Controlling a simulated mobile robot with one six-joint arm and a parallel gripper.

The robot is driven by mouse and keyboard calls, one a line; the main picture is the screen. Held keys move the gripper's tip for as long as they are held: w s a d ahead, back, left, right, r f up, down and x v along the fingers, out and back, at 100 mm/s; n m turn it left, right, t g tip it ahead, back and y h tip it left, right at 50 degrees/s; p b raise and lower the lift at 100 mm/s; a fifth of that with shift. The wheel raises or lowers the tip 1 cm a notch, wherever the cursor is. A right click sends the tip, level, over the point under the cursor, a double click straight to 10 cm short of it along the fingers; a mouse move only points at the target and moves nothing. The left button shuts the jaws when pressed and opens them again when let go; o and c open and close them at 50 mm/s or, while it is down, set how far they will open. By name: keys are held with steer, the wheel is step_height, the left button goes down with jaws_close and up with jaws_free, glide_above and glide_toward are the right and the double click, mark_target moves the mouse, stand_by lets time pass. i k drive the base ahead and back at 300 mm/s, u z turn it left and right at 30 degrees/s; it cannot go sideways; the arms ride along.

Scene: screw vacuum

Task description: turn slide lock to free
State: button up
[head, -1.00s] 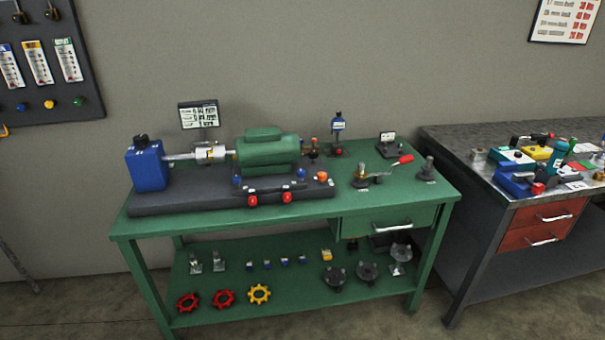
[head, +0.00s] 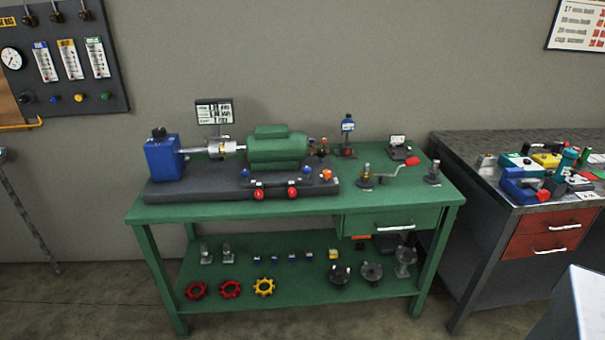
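No part in view is clearly readable as the slide lock; the fittings are too small to tell apart. A green motor-like unit (head: 277,150) is mounted on a dark base (head: 215,191) on the green workbench (head: 210,212). A silver shaft coupling (head: 221,148) joins it to a blue box (head: 164,157) at the left. Red knobs (head: 259,194) and blue knobs sit along the front of the base. A crank with a red handle (head: 416,162) stands to the right on the bench. My gripper is not in view.
A dark bench (head: 470,150) with red drawers (head: 548,232) and colourful tools stands at the right. A pale block edge (head: 582,300) shows at the lower right, unidentified. The lower shelf (head: 225,262) holds handwheels and small fittings. Bare floor shows at the front.

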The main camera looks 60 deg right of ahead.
mark_target(326, 173)
steer(key=u, duration=0.35)
steer(key=i, duration=0.55)
steer(key=u, duration=0.75)
steer(key=k, duration=0.15)
steer(key=z, duration=2.8)
